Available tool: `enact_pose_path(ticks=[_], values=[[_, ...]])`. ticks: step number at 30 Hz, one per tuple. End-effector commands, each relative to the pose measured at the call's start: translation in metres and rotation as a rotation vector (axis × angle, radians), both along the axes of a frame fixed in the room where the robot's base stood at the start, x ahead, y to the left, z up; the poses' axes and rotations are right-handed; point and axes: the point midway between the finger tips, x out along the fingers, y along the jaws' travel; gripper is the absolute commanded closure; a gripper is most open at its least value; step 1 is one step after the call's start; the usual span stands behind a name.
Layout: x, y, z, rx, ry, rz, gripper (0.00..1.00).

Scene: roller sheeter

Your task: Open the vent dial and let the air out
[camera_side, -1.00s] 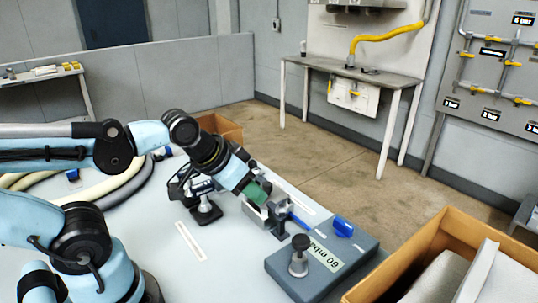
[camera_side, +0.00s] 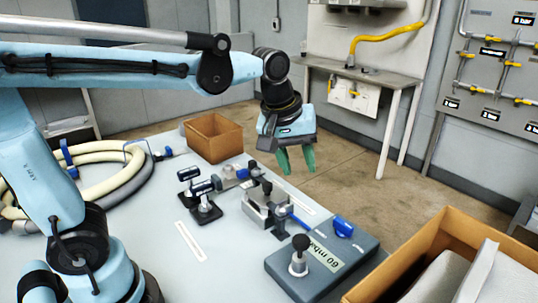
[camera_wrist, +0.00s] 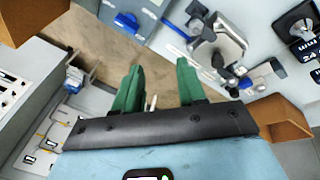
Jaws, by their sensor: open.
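A grey box (camera_side: 318,272) labelled "60 mbar" stands at the table's front right. It carries a blue knob (camera_side: 343,227) and a black-topped knob on a metal stem (camera_side: 299,258). No marking I can read says which is the vent dial. The wrist view shows a blue knob (camera_wrist: 127,22) at its top. My gripper (camera_side: 297,160) is open, with green fingers pointing down. It hangs empty, raised behind the metal clamp fixture (camera_side: 262,208) and apart from the box. The fingers also show apart in the wrist view (camera_wrist: 158,87).
Small black-based toggle clamps (camera_side: 205,209) stand left of the fixture. A cardboard box (camera_side: 213,137) sits at the table's back, a larger one (camera_side: 432,246) at right. Coiled hoses (camera_side: 120,182) lie at left. The table around the white strip (camera_side: 190,241) is clear.

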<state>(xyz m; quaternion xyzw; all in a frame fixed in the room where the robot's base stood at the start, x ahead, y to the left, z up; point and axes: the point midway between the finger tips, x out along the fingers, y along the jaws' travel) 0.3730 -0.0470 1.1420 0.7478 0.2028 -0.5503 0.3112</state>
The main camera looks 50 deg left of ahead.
Motion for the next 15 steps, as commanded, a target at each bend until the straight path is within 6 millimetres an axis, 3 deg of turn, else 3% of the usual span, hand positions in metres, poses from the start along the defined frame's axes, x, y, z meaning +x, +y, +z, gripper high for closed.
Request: enact_pose_path(ticks=[9, 15], values=[[0.058, -0.046, -0.003, -0.094, 0.212, 0.486, 0.60], [0.077, -0.067, -0.014, -0.096, 0.292, 0.720, 0.60]])
